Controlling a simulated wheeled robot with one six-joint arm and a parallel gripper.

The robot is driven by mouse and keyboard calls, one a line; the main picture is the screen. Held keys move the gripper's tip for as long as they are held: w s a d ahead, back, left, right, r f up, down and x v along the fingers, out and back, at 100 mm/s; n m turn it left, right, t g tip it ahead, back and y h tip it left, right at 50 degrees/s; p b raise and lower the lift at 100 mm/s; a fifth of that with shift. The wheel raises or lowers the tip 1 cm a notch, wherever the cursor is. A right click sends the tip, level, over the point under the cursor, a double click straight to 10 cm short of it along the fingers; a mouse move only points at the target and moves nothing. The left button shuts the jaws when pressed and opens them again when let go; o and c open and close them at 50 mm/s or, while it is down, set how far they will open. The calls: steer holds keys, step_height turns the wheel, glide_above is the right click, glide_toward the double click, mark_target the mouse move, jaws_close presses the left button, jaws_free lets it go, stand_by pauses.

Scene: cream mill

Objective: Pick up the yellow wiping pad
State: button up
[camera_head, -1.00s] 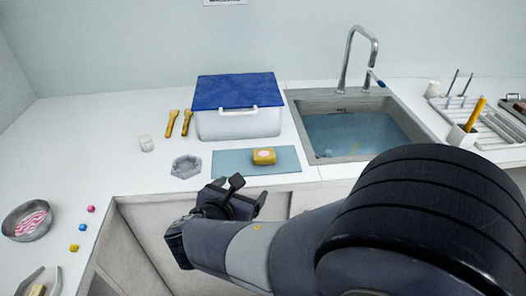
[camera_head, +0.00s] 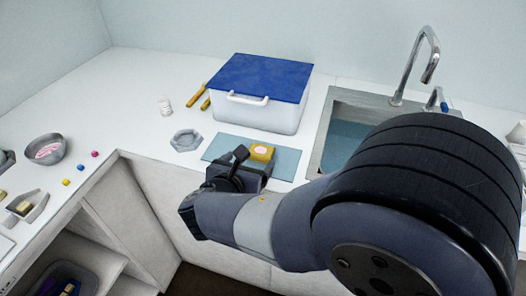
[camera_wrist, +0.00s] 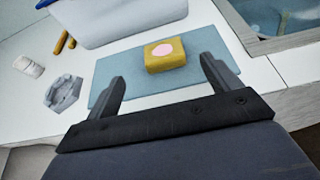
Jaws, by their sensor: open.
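The yellow wiping pad (camera_head: 261,152) is a small block with a pale pink oval on top. It lies on a flat blue-grey mat (camera_head: 284,165) near the counter's front edge. It also shows in the wrist view (camera_wrist: 166,55), ahead of my fingers and a little right of the middle between them. My gripper (camera_head: 250,165) is open and empty, in front of the pad at the mat's front edge. In the wrist view its two fingers (camera_wrist: 163,82) stand wide apart, with the pad beyond the tips. In the head view my gripper hides part of the mat's front.
A white box with a blue lid (camera_head: 262,78) stands behind the mat. A grey hexagonal dish (camera_head: 186,140) and a small white item (camera_head: 165,105) are to the left. The sink (camera_head: 323,145) lies to the right. A bowl (camera_head: 44,149) is at far left.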

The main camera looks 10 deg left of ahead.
mark_target(261, 149)
steer(key=x, duration=0.8)
steer(key=shift+w+d, duration=0.25)
steer(key=shift+w, duration=0.05)
steer(key=shift+c, duration=0.6)
steer(key=c, duration=0.9)
steer(key=shift+c, duration=0.2)
